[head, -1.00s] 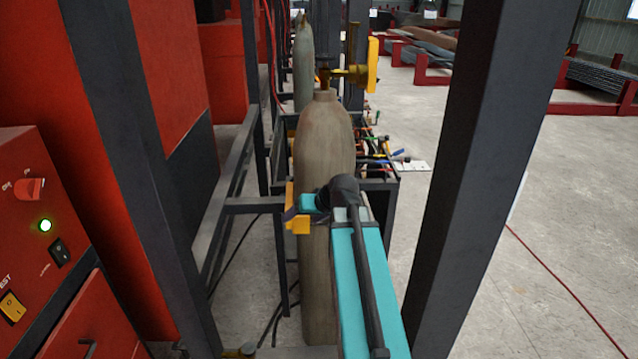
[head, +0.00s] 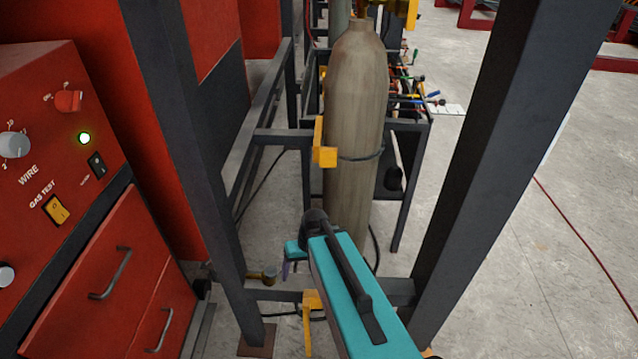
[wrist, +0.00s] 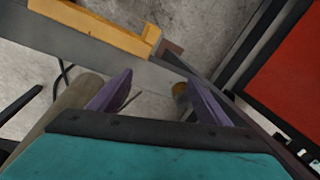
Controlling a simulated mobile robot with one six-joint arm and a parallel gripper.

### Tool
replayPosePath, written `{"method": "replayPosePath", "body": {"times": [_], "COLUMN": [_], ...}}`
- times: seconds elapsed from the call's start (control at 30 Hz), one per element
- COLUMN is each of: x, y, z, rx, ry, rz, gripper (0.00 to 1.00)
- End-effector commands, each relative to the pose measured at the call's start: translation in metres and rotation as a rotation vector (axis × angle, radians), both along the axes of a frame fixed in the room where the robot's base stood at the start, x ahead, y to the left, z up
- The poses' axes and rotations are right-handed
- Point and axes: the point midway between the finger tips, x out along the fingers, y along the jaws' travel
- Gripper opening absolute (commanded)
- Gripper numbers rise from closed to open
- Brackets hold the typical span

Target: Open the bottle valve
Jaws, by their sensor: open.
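The tall grey-brown gas bottle (head: 355,110) stands upright behind my arm in the head view. Its neck shows at the top, and a yellow piece of the valve (head: 402,8) is cut off by the upper edge. My gripper (head: 286,268) is low, left of the bottle's lower part, with its fingers mostly hidden by the arm. In the wrist view my gripper (wrist: 157,95) has its two purple fingers apart. A small brass fitting (wrist: 180,94) shows near the right finger there, and the bottle's side (wrist: 75,102) is at left. I cannot tell the fitting's depth.
A dark post (head: 500,170) stands to the right, another (head: 185,140) to the left. A low crossbar with a yellow bracket (head: 313,300) runs below my gripper. The red welding machine (head: 110,250) is at left. A tool rack (head: 410,115) stands behind the bottle. Floor is open at right.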

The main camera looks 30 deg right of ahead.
Motion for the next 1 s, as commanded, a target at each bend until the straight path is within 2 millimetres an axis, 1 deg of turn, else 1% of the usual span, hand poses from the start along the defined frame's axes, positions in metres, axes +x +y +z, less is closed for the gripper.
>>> {"method": "replayPosePath", "body": {"times": [0.03,0.1,0.37,0.5,0.63,0.8,0.9,1.0], "x": [-0.013,-0.029,-0.092,-0.130,-0.169,-0.217,-0.239,-0.251], "y": [0.009,0.019,0.049,0.063,0.073,0.081,0.081,0.081], "z": [-0.016,-0.033,-0.092,-0.124,-0.159,-0.203,-0.221,-0.231], "rx": [-0.002,-0.007,-0.034,-0.055,-0.079,-0.112,-0.127,-0.138], "ry": [0.034,0.075,0.221,0.302,0.380,0.476,0.516,0.540], "rz": [0.015,0.030,0.092,0.131,0.169,0.216,0.237,0.249], "gripper": [0.71,0.71,0.71,0.71,0.71,0.71,0.71,0.71]}}
